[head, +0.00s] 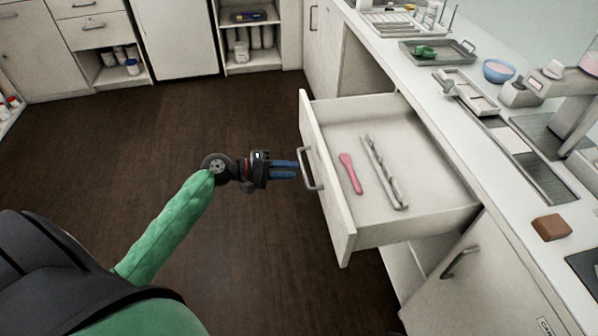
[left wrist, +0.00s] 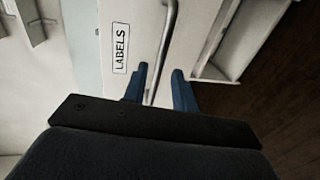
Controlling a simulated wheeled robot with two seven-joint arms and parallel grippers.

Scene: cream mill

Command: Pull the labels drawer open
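The labels drawer (head: 328,185) stands pulled well out of the white counter in the head view. A pink spatula-like tool (head: 350,173) and a long metal tool (head: 384,172) lie inside. Its grey bar handle (head: 309,168) is on the front panel. In the left wrist view, the panel carries a "LABELS" tag (left wrist: 121,48) beside the handle (left wrist: 167,45). My left gripper (head: 297,170) is open in front of the handle, with its blue fingertips close to it. In the wrist view the handle lies between the fingertips (left wrist: 157,80). My right gripper is out of view.
The countertop on the right holds a metal tray (head: 437,52), a blue bowl (head: 498,71), a scale-like device and a brown block (head: 551,227). The dark floor left of the drawer is clear.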

